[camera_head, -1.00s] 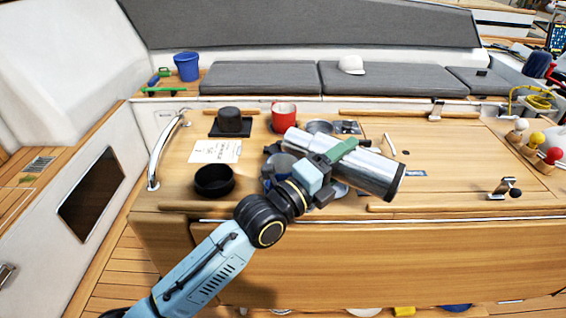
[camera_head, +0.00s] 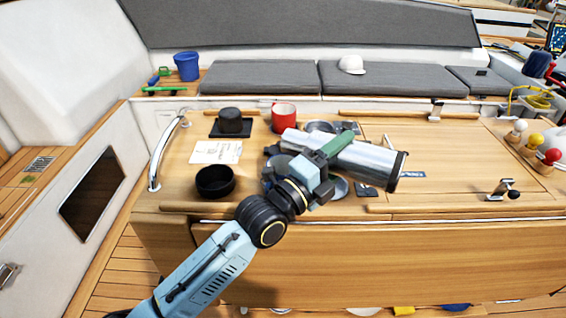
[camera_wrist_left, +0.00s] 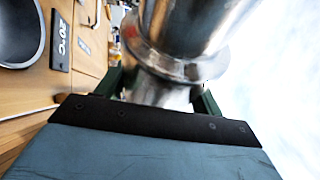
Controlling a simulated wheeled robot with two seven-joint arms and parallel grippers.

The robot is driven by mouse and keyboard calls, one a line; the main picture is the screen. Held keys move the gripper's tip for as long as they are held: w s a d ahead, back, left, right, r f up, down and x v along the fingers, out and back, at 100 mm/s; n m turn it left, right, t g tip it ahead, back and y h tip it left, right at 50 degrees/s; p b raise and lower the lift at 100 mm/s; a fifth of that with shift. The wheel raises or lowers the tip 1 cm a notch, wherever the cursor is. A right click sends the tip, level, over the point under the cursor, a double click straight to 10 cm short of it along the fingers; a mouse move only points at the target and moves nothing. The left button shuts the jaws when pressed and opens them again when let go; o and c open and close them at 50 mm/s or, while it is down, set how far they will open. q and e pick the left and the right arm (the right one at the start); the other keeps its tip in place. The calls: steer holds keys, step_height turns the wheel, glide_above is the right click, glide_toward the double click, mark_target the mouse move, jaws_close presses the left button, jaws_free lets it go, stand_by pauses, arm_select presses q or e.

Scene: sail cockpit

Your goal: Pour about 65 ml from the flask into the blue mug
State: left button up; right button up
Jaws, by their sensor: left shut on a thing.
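The flask (camera_head: 362,160) is a shiny steel cylinder with a dark band at its right end. My left gripper (camera_head: 322,162) is shut on it and holds it above the table, lying close to level with the right end slightly lower in the picture. The flask's steel body (camera_wrist_left: 185,30) fills the upper middle of the left wrist view, between the green fingers. I cannot make out a blue mug clearly; a dark bluish patch shows just left of my gripper, but I cannot tell what it is. No liquid stream is visible. My right gripper is out of view.
On the wooden table (camera_head: 440,150) are a red mug (camera_head: 284,118), a black bowl (camera_head: 215,182), a black container (camera_head: 229,121) and a paper card (camera_head: 216,152). Grey round ware is partly hidden behind the flask. A blue bucket (camera_head: 187,67) stands at the back left. The table's right part is mostly clear.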

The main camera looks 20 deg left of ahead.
arm_select(q)
steer(key=shift+r, duration=0.25)
steer(key=shift+s+d, duration=0.15)
steer(key=shift+d, duration=0.05)
steer(key=shift+s+d+r+n, duration=0.15)
steer(key=shift+d+n, duration=0.15)
steer(key=shift+d, duration=0.15)
steer(key=shift+r+n+t+p, duration=0.2)
steer(key=shift+n+t+p, duration=0.1)
steer(key=shift+t, duration=0.1)
stand_by(1.5)
